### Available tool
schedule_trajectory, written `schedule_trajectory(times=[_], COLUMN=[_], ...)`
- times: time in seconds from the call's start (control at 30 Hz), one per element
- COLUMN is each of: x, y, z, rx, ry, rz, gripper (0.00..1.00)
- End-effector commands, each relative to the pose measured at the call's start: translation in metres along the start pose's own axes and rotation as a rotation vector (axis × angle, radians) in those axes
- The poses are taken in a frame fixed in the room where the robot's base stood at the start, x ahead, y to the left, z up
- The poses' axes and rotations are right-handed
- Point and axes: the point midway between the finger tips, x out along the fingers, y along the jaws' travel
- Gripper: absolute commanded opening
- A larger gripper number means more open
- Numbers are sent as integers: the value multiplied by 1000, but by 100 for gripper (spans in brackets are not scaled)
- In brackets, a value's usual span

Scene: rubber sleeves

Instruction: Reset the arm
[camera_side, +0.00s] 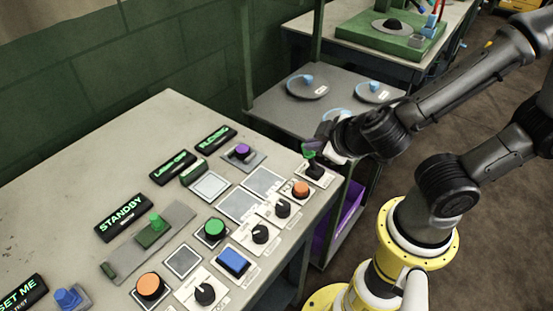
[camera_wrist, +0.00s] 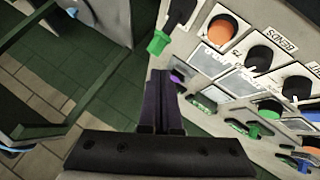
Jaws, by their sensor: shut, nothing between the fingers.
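My gripper (camera_side: 322,140) hangs at the far right corner of the control table (camera_side: 150,122), close to a black lever (camera_side: 316,170) with a green tip. In the wrist view, my dark purple fingers (camera_wrist: 160,78) are together with nothing between them. There the black lever (camera_wrist: 180,14) with its green tip (camera_wrist: 157,42) stands beyond the fingertips, apart from them in that picture. In the side view my gripper overlaps the area by the lever's tip, so I cannot tell whether they touch.
The table carries an orange button (camera_side: 301,188), black knobs (camera_side: 260,233), a green button (camera_side: 214,229), a blue switch (camera_side: 233,262) and a sign reading STANDBY (camera_side: 124,214). A grey shelf (camera_side: 275,105) with round plates stands behind. A green railing (camera_wrist: 75,90) shows left in the wrist view.

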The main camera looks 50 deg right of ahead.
Motion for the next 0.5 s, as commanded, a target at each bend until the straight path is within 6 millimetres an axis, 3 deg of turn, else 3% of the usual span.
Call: schedule_trajectory(times=[0.1,0.23,0.37,0.5], x=[-11,-33,-62,-92], y=[50,90,109,103], z=[2,19,36,41], rx=[243,444,584,637], ry=[-70,-168,-249,-270], rz=[60,84,41,-81], gripper=[0,0,0,0])
